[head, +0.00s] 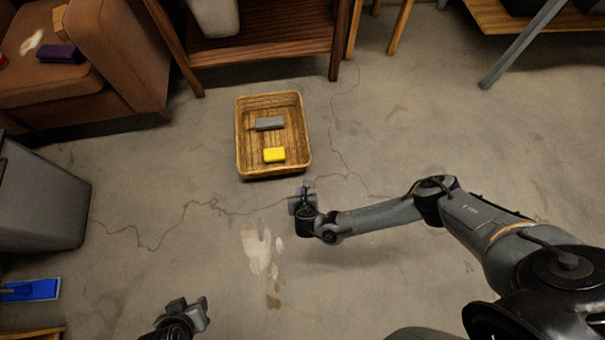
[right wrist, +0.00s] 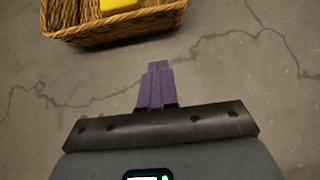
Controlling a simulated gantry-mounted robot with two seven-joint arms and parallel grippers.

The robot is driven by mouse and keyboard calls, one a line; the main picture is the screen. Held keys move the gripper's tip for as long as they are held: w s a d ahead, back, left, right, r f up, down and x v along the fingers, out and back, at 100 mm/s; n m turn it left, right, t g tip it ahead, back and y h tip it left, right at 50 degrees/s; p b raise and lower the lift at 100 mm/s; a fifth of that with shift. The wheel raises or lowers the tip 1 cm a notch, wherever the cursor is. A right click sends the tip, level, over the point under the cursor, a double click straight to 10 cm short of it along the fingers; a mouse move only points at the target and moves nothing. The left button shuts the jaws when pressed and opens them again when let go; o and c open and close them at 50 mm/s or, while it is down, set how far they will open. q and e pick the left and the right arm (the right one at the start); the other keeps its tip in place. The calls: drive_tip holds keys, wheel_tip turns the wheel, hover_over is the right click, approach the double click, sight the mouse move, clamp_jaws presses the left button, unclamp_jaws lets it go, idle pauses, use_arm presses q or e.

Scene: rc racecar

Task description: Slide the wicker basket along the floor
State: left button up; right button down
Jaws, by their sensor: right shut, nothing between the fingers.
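The wicker basket (head: 241,150) sits on the concrete floor in the upper middle of the head view. It holds a grey block (head: 270,123) and a yellow block (head: 274,155). In the right wrist view the near wall of the basket (right wrist: 125,27) shows at the top. My right gripper (head: 303,192) is just in front of the basket's near right corner, apart from it. Its purple fingers (right wrist: 155,85) are shut and empty. My left gripper (head: 188,306) is low at the bottom left of the head view, away from the basket; its fingers are too small to read.
A wooden shelf (head: 262,68) stands behind the basket and a brown armchair (head: 120,55) at upper left. A grey bin (head: 40,195) stands at left, near a blue flat tool (head: 32,290). A pale stain (head: 259,250) marks the floor. Floor right of the basket is clear.

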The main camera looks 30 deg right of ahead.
sight(298, 169)
drive_tip(key=w+d+f+b, duration=0.1)
drive_tip(key=w+b, duration=0.1)
drive_tip(key=w, duration=0.1)
drive_tip(key=w+d+f+b, duration=0.1)
drive_tip(key=w+d+b, duration=0.1)
drive_tip(key=w+d+f+b, duration=0.1)
drive_tip(key=w+f+b, duration=0.1)
drive_tip(key=w+b, duration=0.1)
drive_tip(key=shift+w+d, duration=0.15)
drive_tip(key=shift+w, duration=0.15)
drive_tip(key=shift+s+f, duration=0.1)
drive_tip(key=shift+s, duration=0.05)
